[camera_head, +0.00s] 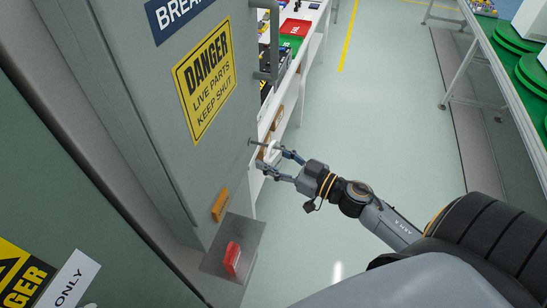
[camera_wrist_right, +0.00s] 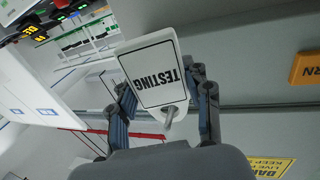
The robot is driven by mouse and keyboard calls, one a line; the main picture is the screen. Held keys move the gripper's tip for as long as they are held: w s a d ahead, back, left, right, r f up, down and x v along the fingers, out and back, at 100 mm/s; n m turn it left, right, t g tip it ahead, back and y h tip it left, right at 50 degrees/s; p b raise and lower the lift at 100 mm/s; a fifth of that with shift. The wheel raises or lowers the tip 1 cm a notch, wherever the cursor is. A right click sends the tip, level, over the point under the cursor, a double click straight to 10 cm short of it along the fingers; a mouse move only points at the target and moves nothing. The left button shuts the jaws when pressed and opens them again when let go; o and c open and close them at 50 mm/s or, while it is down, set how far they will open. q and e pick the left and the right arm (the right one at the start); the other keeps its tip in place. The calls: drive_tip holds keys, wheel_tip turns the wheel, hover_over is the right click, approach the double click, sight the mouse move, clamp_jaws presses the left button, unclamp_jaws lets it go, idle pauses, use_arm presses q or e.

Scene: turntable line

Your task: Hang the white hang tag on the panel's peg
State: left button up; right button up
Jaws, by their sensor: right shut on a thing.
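The white hang tag (camera_wrist_right: 152,78), with a black border and the word TESTING, is between the fingers of my right gripper (camera_wrist_right: 160,100) in the wrist view. My right gripper is shut on it. In the head view, my right gripper (camera_head: 278,164) is at the edge of the grey panel, and the tag (camera_head: 271,151) shows as a small white patch at the fingertips. The metal peg (camera_head: 256,143) sticks out from the panel there. In the wrist view, a grey rod end (camera_wrist_right: 171,115) shows at the tag's hole end; I cannot tell whether it passes through. My left gripper is not in view.
The panel door carries a yellow DANGER sign (camera_head: 205,80), a vertical handle (camera_head: 268,40) and an orange label (camera_head: 220,204). A red block (camera_head: 232,258) sits on a grey shelf below. A white bench with bins stands behind; open floor (camera_head: 380,110) lies right.

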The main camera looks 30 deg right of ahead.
drive_tip(key=o, duration=1.2)
drive_tip(key=shift+o, duration=0.2)
drive_tip(key=v, duration=1.2)
drive_tip(key=s+d+f+m+g+h+b, duration=0.1)
drive_tip(key=s+d+f+m+g+h, duration=0.15)
drive_tip(key=f, duration=0.85)
drive_tip(key=s+d+f+m+g+h, duration=0.1)
drive_tip(key=f+h, duration=0.2)
drive_tip(key=f, duration=0.9)
drive_tip(key=s+d+f+m+g+h+b, duration=0.1)
drive_tip(key=s+f+m+g+h, duration=0.15)
drive_tip(key=f, duration=0.85)
drive_tip(key=s+a+f+n+g, duration=0.1)
drive_tip(key=s+a+f+g, duration=0.2)
drive_tip(key=s+f, duration=0.4)
drive_tip(key=s+a+f+n+g, duration=0.1)
drive_tip(key=s+a+f+g, duration=0.2)
drive_tip(key=s+a+f, duration=0.2)
drive_tip(key=s+a+f+n+g+b, duration=0.1)
drive_tip(key=s+a+f+g, duration=0.2)
drive_tip(key=s+f, duration=0.7)
drive_tip(key=shift+s+a+f, duration=0.15)
drive_tip(key=shift+s+a, duration=0.05)
drive_tip(key=shift+a, duration=0.8)
